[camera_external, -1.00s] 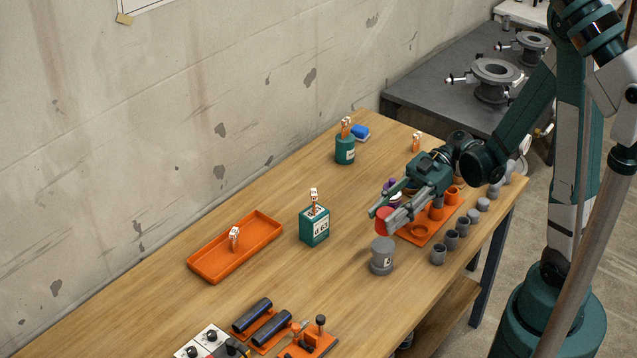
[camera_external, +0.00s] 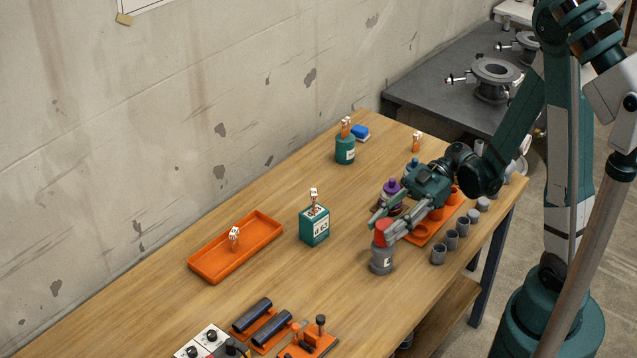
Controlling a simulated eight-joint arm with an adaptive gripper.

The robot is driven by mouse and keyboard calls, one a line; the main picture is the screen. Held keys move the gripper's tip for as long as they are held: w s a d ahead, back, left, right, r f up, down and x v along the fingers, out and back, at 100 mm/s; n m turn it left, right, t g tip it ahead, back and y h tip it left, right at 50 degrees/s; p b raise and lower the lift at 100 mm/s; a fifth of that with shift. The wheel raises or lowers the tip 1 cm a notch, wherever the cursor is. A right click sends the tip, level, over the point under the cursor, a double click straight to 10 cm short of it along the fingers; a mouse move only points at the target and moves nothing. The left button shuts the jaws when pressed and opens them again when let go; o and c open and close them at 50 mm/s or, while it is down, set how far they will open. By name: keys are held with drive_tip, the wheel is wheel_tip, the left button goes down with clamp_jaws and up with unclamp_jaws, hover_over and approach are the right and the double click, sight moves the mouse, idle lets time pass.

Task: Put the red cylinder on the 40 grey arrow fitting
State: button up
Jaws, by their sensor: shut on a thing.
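The red cylinder (camera_external: 381,234) is between the fingers of my gripper (camera_external: 384,228), which is shut on it. The grey fitting (camera_external: 381,261) stands upright near the front edge of the table, with a light label on its side. The red cylinder is right at the top of this fitting, upright as far as I can see. I cannot tell whether it rests on the fitting or is just above it. The fingers hide part of the cylinder and the fitting's upper rim.
An orange tray with round holes (camera_external: 418,240) lies just right of the fitting. Several grey cups (camera_external: 439,255) line the table's right edge. A green box (camera_external: 314,228) and an orange tray (camera_external: 207,277) stand left. Bare wood lies between them and the fitting.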

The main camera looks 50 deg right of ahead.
drive_tip(key=shift+f, duration=0.55)
drive_tip(key=shift+f+b, duration=0.15)
drive_tip(key=shift+b, duration=0.15)
drive_tip(key=o, duration=1.2)
drive_tip(key=shift+o, duration=0.2)
drive_tip(key=shift+d+r, duration=0.1)
drive_tip(key=shift+r, duration=0.1)
drive_tip(key=p+v, duration=0.3)
drive_tip(key=v, duration=0.8)
drive_tip(key=shift+d, duration=0.35)
drive_tip(key=shift+s+r, duration=0.1)
drive_tip(key=shift+a, duration=0.1)
